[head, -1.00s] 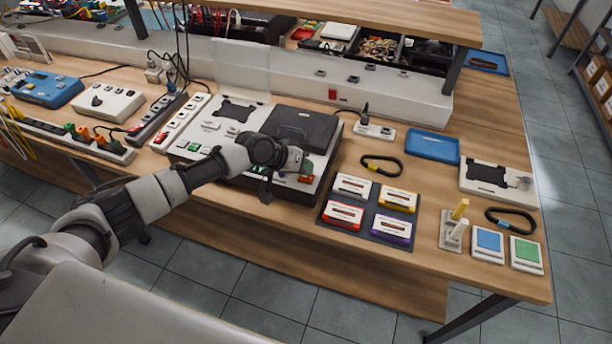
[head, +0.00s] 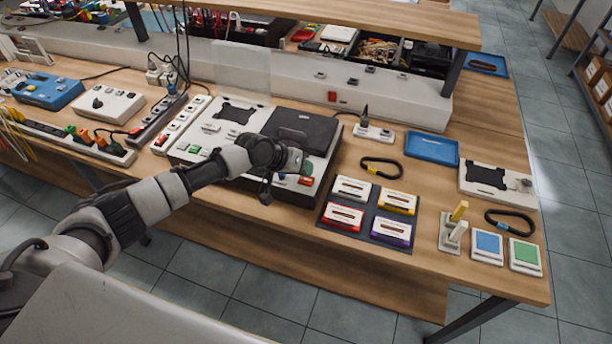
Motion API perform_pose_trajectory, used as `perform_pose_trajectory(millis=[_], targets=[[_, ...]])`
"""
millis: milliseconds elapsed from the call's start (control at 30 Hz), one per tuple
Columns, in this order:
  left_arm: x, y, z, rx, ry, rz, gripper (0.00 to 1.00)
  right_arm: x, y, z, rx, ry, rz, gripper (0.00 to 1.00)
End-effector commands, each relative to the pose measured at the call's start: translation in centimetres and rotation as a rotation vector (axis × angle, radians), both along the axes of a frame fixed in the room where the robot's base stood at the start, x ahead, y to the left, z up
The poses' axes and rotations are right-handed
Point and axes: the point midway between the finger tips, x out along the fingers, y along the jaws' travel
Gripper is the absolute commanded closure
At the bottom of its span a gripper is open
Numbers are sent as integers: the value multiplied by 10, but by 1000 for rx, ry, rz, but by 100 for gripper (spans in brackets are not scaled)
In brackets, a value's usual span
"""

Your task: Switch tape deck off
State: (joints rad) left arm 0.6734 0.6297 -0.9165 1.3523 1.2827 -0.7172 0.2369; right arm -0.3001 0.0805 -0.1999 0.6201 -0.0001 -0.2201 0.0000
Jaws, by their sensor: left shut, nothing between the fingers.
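The tape deck (head: 316,165) is a light-coloured box with a dark lid (head: 301,130) on its right half, lying on the wooden bench. Its front strip has a green button (head: 194,149) at left and a red switch (head: 306,181) at right. My left gripper (head: 290,168) is over the deck's front right part, close to the red switch. The gripper is shut and empty. My wrist hides part of the deck's front controls, and I cannot tell whether the fingers touch the deck. My right gripper is not in view.
Several cassettes lie on a dark mat (head: 371,233) right of the deck. A black strap loop (head: 381,168), a blue tray (head: 432,148) and a small lever stand (head: 452,231) are further right. Power strips (head: 181,124) and cables lie left. A raised shelf runs behind.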

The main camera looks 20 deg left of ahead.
Motion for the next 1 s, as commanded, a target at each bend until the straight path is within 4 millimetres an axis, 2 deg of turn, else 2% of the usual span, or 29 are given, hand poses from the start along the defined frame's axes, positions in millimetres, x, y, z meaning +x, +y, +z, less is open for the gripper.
perform_pose_trajectory(millis=[67,467,1000], targets=[[0,0,6,-1,0,-1,100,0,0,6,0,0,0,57],[0,0,9,-1,0,-1,100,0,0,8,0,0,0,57],[0,-1,61,-1,1,-1,100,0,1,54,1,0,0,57]])
